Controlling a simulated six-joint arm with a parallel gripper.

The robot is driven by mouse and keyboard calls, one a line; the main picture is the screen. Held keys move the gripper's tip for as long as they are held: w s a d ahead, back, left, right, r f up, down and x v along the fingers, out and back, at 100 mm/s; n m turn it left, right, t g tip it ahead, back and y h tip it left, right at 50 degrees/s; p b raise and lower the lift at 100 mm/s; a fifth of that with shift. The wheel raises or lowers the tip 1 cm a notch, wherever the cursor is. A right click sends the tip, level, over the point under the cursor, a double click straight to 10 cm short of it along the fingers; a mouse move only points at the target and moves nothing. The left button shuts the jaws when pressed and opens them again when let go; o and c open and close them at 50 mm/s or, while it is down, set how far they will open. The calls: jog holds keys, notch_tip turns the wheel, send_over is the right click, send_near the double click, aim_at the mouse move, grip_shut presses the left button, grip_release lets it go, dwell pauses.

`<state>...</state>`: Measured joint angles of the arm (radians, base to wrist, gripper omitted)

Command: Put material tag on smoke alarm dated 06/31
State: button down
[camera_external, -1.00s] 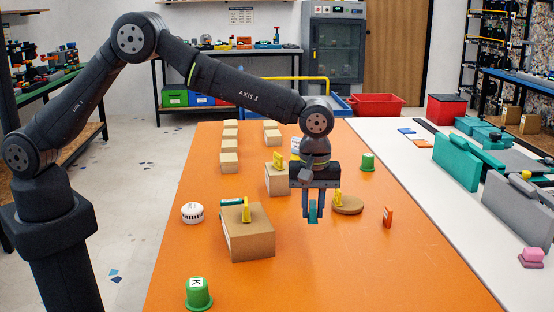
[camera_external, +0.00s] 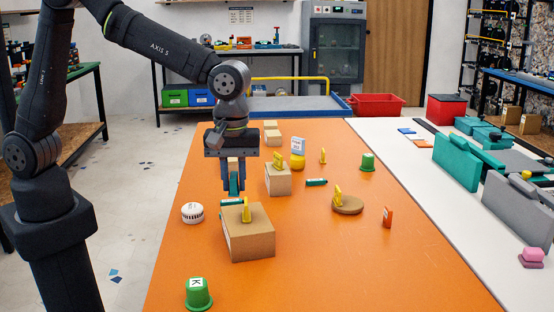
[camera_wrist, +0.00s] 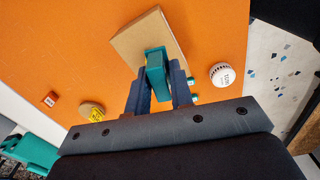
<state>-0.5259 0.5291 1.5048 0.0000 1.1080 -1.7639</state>
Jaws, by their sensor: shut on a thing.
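My gripper (camera_external: 233,190) is shut on a teal tag-like piece (camera_external: 234,184) and holds it above the table, behind the near cardboard box. In the wrist view the teal piece (camera_wrist: 156,66) stands between the fingers, with the box beneath it in the picture. A round white smoke alarm (camera_external: 192,212) lies on the orange table, left of my gripper and apart from it. It also shows in the wrist view (camera_wrist: 222,75), right of the fingers, with dark print that is too small to read for certain.
The near cardboard box (camera_external: 250,240) bears a yellow tag (camera_external: 246,210) and is close to my gripper. Another box (camera_external: 278,180) stands behind it. A green cap (camera_external: 198,294) marked K stands at the front. The table's right front is clear.

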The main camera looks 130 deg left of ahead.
jog(key=s+d, duration=0.4)
jog(key=s, duration=0.4)
jog(key=s+d, duration=0.5)
jog(key=s, duration=0.3)
send_over(192, 206)
jog(key=shift+n, duration=0.4)
notch_tip(192, 206, down, 7)
jog(key=shift+d+r, duration=0.1)
jog(key=shift+f, duration=2.15)
jog(key=c, duration=1.7)
grip_release()
jog(key=shift+f, duration=0.15)
jog(key=o, duration=0.4)
